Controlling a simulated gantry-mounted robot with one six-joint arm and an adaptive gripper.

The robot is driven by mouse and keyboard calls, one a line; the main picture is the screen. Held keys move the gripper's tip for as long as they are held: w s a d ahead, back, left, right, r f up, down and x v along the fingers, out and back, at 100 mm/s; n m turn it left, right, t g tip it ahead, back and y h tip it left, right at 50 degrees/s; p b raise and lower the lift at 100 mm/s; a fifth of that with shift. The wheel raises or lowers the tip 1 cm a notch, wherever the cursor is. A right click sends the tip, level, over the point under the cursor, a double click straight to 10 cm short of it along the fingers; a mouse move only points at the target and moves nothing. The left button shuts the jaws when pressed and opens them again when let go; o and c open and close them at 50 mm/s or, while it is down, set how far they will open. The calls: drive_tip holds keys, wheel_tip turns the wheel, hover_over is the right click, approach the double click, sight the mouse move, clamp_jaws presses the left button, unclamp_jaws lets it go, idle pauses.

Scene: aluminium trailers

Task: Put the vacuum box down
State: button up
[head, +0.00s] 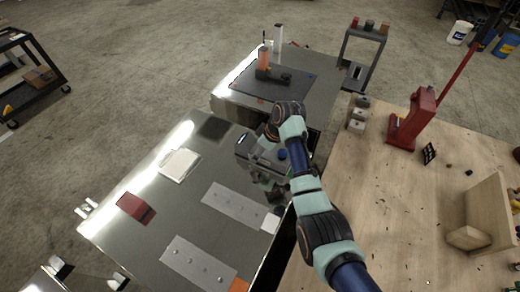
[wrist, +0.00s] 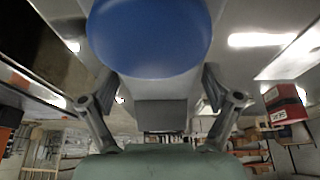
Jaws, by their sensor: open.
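My gripper shows in the wrist view (wrist: 158,92), with its two fingers spread apart. A grey block (wrist: 160,114) lies between the fingers in the picture; I cannot tell whether it is part of my gripper or the vacuum box. In the head view a grey, boxy thing (head: 247,147), possibly the vacuum box, shows beside my wrist above the near trailer (head: 170,225). My arm hides much of it, and I cannot tell whether it rests on the metal. A large blue round face (wrist: 150,38) fills the top of the wrist view.
The trailer top holds a white pad (head: 180,165), a dark red box (head: 136,207) and two perforated plates. A second trailer behind carries a black plate with an orange-and-black tool (head: 264,62). A wooden bench (head: 390,200) with a red press (head: 414,118) stands right.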

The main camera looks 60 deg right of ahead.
sight(272, 153)
drive_tip(key=v, duration=1.2)
drive_tip(key=w+a+f+t+h, duration=0.1)
drive_tip(key=w+a, duration=0.5)
drive_tip(key=a, duration=0.2)
drive_tip(key=w+a+f+t, duration=0.1)
drive_tip(key=w+a, duration=0.4)
drive_tip(key=a, duration=0.4)
drive_tip(key=w+a+r+t, duration=0.15)
drive_tip(key=a+t, duration=0.25)
drive_tip(key=a, duration=1.5)
drive_tip(key=s+a+r+t+y, duration=0.1)
drive_tip(key=s+a+r, duration=0.2)
drive_tip(key=a, duration=0.3)
drive_tip(key=s+a+r+t, duration=0.1)
drive_tip(key=s+a+r, duration=0.15)
drive_tip(key=a, duration=0.25)
wheel_tip(272, 153, up, 8)
drive_tip(key=p, duration=0.7)
drive_tip(key=shift+f+p, duration=0.2)
drive_tip(key=shift+p, duration=0.1)
